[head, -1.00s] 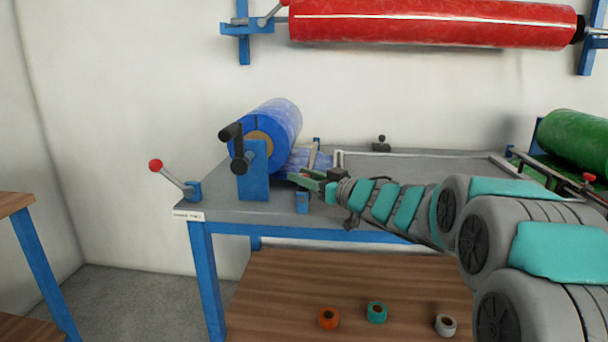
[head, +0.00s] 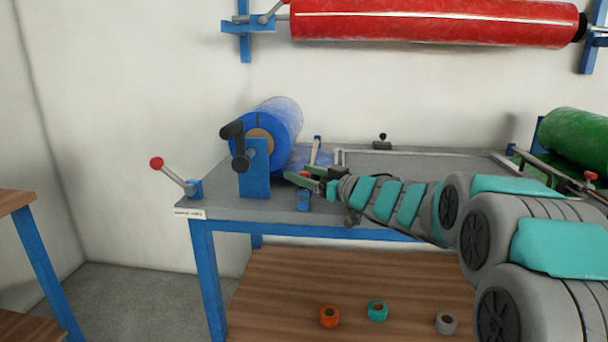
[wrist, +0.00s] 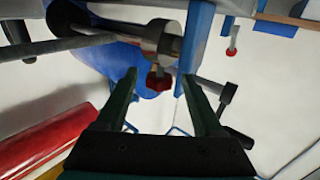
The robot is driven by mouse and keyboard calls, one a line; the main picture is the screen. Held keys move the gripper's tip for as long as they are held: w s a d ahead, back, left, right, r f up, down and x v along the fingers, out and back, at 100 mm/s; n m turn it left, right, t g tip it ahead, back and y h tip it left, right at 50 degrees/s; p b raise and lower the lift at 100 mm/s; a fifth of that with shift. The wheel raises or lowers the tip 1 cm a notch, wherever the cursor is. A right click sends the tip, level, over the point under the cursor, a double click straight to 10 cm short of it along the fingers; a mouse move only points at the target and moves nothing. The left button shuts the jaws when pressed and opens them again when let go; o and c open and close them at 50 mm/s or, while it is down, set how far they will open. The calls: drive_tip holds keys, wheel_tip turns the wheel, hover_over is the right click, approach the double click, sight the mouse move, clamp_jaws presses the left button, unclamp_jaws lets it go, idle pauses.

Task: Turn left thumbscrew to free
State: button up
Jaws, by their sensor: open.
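In the wrist view a red thumbscrew knob (wrist: 159,83) sits under a grey metal collar (wrist: 160,38) on a shaft, beside a blue upright (wrist: 196,45). My gripper (wrist: 159,75) is open, its two green fingers on either side of the knob. The knob shows between the fingertips; I cannot tell whether either finger touches it. In the head view my gripper (head: 306,180) is low at the right side of the blue roll (head: 280,125), above the bench. A small red spot shows by the fingers there, partly hidden.
A black crank (head: 236,145) stands on the near side of the roll's blue bracket (head: 254,180). A lever with a red ball (head: 157,163) rises at the bench's left end. A red roll (head: 430,22) hangs on the wall.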

drive_tip(key=v, duration=0.7)
drive_tip(key=shift+s+d, duration=0.25)
drive_tip(key=shift+d, duration=0.05)
